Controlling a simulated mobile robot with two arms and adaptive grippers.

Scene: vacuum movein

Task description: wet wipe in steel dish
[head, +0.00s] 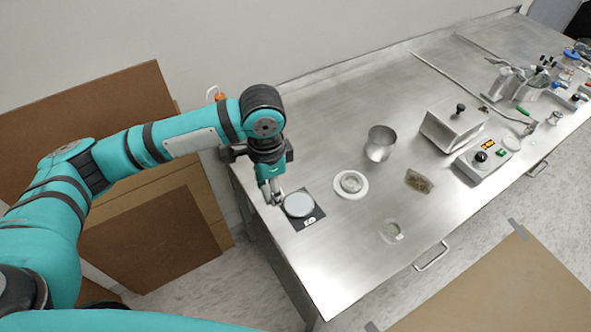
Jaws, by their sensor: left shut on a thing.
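My left gripper (274,199) points down at the near left corner of the steel table, at the left edge of a round pale grey dish or disc (298,205). That disc sits on a black square plate (312,217). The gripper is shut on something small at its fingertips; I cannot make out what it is. A shiny steel cup (380,143) stands upright farther back. A white round plate (351,185) with a greyish item in its middle lies between them. I cannot clearly identify the wet wipe. My right gripper is out of view.
A brown flat piece (419,181) and a small clear dish (390,231) lie to the right. A lidded steel box (454,124) and a control box (485,158) stand beyond. Various tools crowd the far right. The table's back left area is clear.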

